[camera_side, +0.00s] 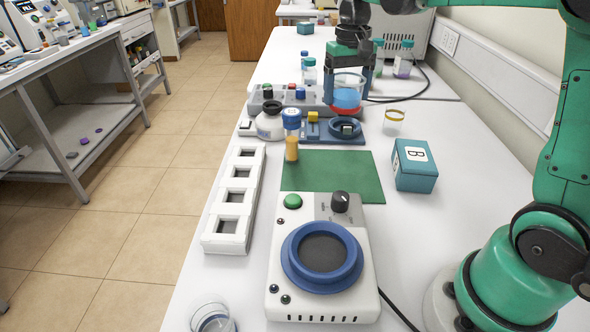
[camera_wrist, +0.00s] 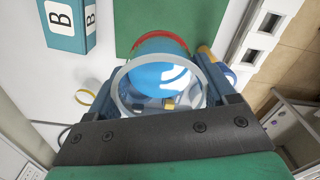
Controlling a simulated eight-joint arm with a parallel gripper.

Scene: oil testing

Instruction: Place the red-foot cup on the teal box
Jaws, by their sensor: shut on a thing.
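The red-foot cup (camera_side: 347,92) is a clear cup with blue contents and a red base. My gripper (camera_side: 348,84) is shut around its sides and holds it upright, above the blue equipment at the back of the bench. In the wrist view the cup (camera_wrist: 160,76) sits between the fingers (camera_wrist: 165,88), with its rim facing the camera and a red edge showing at the far side. The teal box (camera_side: 415,174), with a white B label, stands nearer and to the right, apart from the cup. It also shows at upper left in the wrist view (camera_wrist: 68,36).
A green mat (camera_side: 345,172) lies left of the box, with a blue-capped vial (camera_side: 291,140) at its edge. A yellow-rimmed cup (camera_side: 393,124) stands behind the box. A white device with a blue ring (camera_side: 350,258) is in front. A white rack (camera_side: 231,215) stands left.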

